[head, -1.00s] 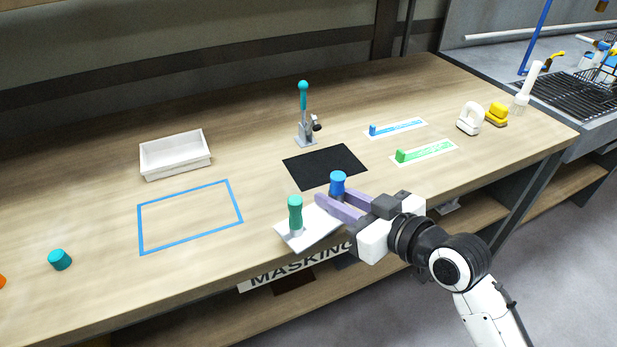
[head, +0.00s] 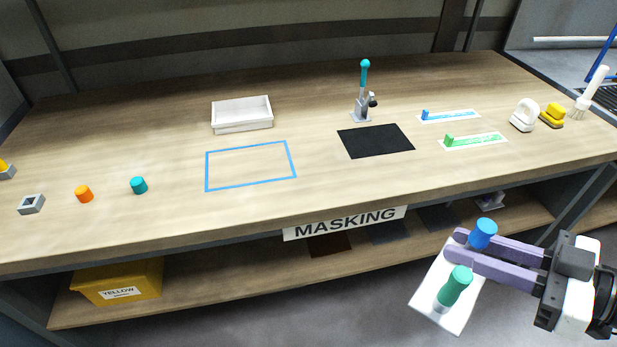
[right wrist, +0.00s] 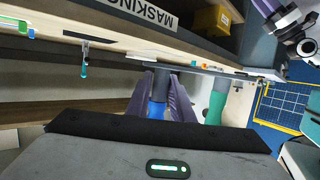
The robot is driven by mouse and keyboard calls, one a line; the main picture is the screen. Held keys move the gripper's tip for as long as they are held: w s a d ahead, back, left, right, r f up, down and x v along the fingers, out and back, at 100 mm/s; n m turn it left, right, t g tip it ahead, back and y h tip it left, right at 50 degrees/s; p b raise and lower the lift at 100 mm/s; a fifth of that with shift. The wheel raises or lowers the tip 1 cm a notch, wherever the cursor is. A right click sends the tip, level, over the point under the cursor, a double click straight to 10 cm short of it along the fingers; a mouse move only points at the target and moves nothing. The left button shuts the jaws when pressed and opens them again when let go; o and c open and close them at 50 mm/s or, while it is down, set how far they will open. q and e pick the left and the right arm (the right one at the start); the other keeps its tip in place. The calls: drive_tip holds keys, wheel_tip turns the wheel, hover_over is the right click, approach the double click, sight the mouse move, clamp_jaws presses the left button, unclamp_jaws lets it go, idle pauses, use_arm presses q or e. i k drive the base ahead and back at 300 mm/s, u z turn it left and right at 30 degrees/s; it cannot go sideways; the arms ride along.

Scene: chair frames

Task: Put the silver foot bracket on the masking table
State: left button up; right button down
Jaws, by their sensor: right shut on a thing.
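The silver foot bracket is a pale flat plate (head: 428,301) with a green-capped post (head: 455,287) and a blue-capped post (head: 483,233). My right gripper (head: 455,246) is shut on the blue-capped post and holds the bracket in front of the table's front edge, clear of the tabletop. In the right wrist view the blue cap (right wrist: 157,108) sits between the purple fingers, with the green cap (right wrist: 216,105) beside them. The masking table (head: 330,208) is a wooden bench with a MASKING sign. Purple fingers of my left gripper (right wrist: 284,15) show at the right wrist view's upper right; their opening is unclear.
The table holds a blue-outlined rectangle (head: 207,170), a white tray (head: 242,126), a black mat (head: 376,141), a teal-handled clamp (head: 362,100) and loose caps including an orange one (head: 84,194). The outline is empty. A yellow bin (head: 130,275) stands on the lower shelf.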

sight(249, 164)
drive_tip(key=k, duration=1)
drive_tip(key=u, duration=0.7)
drive_tip(key=i, duration=1.25)
drive_tip(key=z, duration=0.15)
